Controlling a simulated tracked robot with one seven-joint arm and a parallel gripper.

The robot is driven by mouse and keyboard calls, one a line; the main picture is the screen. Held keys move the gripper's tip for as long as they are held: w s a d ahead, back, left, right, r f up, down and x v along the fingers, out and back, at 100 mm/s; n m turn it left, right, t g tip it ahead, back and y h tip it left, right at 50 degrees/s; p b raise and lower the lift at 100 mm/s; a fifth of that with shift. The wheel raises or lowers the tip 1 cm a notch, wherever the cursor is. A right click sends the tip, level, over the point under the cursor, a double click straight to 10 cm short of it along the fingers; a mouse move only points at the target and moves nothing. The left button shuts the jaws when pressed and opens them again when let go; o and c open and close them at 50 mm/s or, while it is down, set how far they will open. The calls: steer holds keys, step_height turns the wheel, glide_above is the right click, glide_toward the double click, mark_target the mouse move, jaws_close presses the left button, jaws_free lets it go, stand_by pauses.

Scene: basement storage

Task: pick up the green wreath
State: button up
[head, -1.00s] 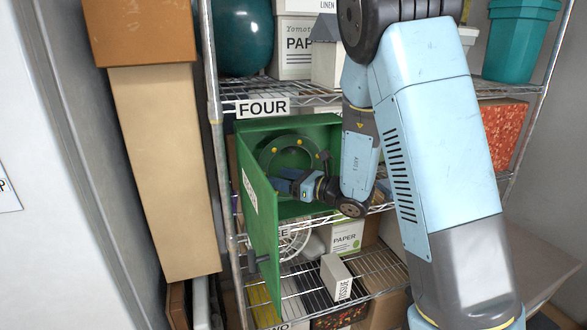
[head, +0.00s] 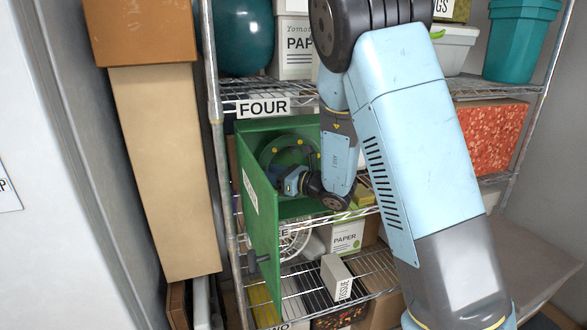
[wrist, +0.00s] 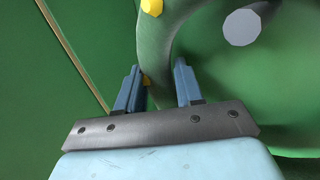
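The green wreath (head: 285,147), a ring with small yellow dots, stands against the back inside an open green box (head: 298,125) on the shelf marked FOUR. My gripper (head: 282,184) reaches into the box at the wreath's lower part, which my arm partly hides.
The box's green door (head: 262,225) hangs open toward me on the left. Wire shelves hold a tissue box (head: 336,278) below, and a teal ball (head: 243,38) and a paper box (head: 291,48) above. A tall tan box (head: 163,170) stands left of the rack.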

jaws_close()
